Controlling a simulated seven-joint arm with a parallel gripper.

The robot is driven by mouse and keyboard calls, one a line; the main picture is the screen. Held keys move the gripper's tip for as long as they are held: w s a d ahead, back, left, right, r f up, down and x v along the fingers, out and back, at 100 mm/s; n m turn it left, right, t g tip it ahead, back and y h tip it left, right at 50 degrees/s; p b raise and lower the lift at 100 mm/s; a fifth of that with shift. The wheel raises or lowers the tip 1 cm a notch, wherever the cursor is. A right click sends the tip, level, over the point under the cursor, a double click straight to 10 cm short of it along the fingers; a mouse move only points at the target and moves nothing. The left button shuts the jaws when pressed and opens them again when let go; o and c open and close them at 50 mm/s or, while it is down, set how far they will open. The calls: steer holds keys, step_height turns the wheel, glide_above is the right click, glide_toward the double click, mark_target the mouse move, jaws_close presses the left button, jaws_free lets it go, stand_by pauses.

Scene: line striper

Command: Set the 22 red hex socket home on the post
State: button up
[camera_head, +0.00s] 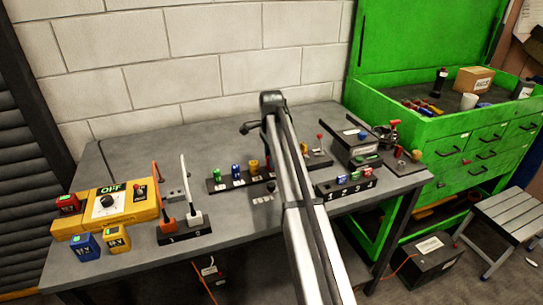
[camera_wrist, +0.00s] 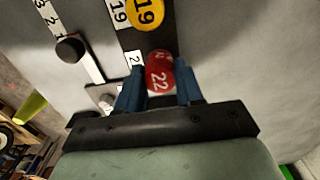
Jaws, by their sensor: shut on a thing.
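The red socket marked 22 (camera_wrist: 158,72) is between the two blue fingers of my gripper (camera_wrist: 158,84) in the wrist view, and the gripper is shut on it. The socket is over or on the end of the dark rail (camera_wrist: 133,40), close to a white label starting with 2 (camera_wrist: 134,60). Its post is hidden, so I cannot tell whether the socket is seated on it. In the head view my arm blocks the gripper; the rail (camera_head: 238,182) shows just left of the arm.
A yellow socket marked 19 (camera_wrist: 146,12) stands further along the rail; it also shows in the head view (camera_head: 254,166), beside blue (camera_head: 236,171) and green (camera_head: 217,174) sockets. A black-knobbed bar (camera_wrist: 72,47) lies left of the rail. Another rack (camera_head: 345,187) stands right of my arm.

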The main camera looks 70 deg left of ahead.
steer(key=shift+f, duration=0.25)
steer(key=o, duration=1.1)
steer(key=shift+o, duration=0.4)
steer(key=shift+o, duration=1.1)
steer(key=shift+r, duration=0.1)
steer(key=shift+r, duration=3.35)
